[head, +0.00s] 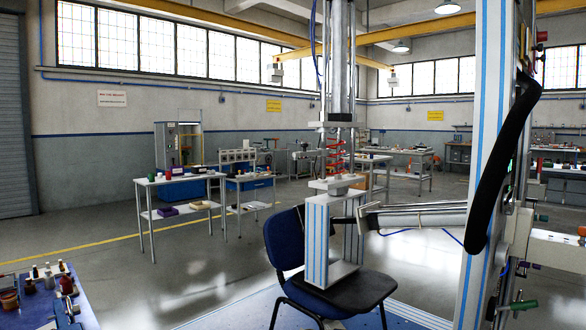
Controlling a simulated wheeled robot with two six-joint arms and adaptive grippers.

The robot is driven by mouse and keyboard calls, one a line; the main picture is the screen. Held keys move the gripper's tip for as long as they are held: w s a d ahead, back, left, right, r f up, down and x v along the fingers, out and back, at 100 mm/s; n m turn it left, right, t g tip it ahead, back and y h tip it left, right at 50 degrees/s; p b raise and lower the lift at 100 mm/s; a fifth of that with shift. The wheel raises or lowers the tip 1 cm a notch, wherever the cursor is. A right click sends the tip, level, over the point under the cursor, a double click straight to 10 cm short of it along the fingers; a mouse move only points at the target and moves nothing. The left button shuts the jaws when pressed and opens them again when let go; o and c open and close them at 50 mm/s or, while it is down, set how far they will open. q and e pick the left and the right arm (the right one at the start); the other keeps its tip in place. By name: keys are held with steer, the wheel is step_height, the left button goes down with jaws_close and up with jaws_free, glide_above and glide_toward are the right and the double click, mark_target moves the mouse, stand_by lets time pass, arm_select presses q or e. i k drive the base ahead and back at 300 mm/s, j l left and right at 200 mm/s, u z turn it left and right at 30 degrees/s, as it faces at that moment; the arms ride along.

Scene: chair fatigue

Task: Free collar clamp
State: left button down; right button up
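I cannot make out a collar clamp for certain. A test rig's vertical actuator (340,60) comes down from above, with a red coil-like part (335,152) below its upper plate. Under that, a white and blue striped block (318,240) stands on the black seat (362,290) of a chair with a blue backrest (284,240). A light grey horizontal arm (415,216) runs from the block's side to the right-hand column (483,150). A green-handled lever (522,305) sits low on the right. Neither of my grippers is in view.
A blue bench (85,312) with small bottles and tools is at the lower left. Tables (175,180) with parts stand farther back. The grey floor at left of the chair is clear.

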mark_target(295, 165)
steer(key=i+j+u, duration=0.45)
steer(key=i+u, duration=0.15)
steer(key=i, duration=0.25)
steer(key=i+j+u, duration=0.1)
steer(key=i+u, duration=0.25)
steer(key=i, duration=0.05)
